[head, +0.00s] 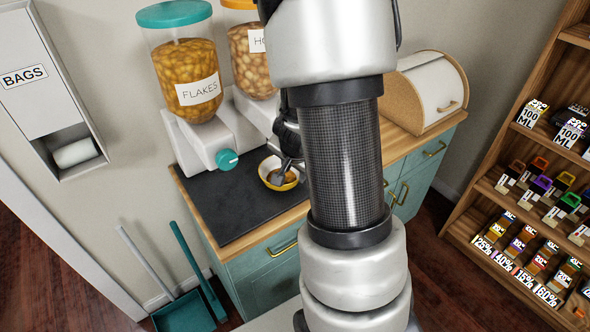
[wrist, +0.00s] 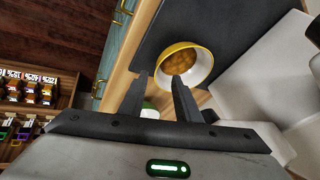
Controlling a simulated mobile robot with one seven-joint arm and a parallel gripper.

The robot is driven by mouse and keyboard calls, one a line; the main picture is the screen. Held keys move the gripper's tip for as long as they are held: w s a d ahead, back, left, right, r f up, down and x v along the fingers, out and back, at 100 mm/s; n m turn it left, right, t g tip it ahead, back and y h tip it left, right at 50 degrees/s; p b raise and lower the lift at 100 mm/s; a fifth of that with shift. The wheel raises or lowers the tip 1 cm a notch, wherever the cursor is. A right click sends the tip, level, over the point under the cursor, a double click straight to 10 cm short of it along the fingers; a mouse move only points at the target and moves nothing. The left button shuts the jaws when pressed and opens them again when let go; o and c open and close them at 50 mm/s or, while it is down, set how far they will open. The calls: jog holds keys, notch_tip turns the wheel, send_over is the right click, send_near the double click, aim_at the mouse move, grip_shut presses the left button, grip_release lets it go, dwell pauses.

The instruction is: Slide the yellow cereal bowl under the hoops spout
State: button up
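In the head view my gripper (head: 290,172) is partly hidden by my arm. The hoops dispenser (head: 252,60), its label partly covered, is at the back; its spout is hidden.
The flakes dispenser (head: 187,62) with a teal lid stands left of the hoops one. A bread box (head: 425,95) is at the counter's right. A dustpan (head: 183,313) is on the floor, and a shelf (head: 500,215) of small items is at right. The mat's front left is clear.

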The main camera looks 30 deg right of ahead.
jog(key=p+v, duration=0.4)
jog(key=v, duration=0.3)
jog(key=shift+s+r, duration=0.25)
jog(key=shift+r, duration=0.1)
jog(key=shift+a, duration=0.1)
jog(key=s+a+r+n+t+y, duration=0.1)
jog(key=a+r+n+y, duration=0.1)
jog(key=a+r+n, duration=0.35)
jog(key=s+a+r+n+y, duration=0.2)
jog(key=a+r, duration=0.7)
jog(key=s+r+n+h, duration=0.1)
jog(key=s+r+n, duration=0.4)
jog(key=s, duration=0.7)
jog(key=shift+a+r, duration=0.5)
jog(key=shift+r, duration=0.45)
jog(key=shift+n, duration=0.25)
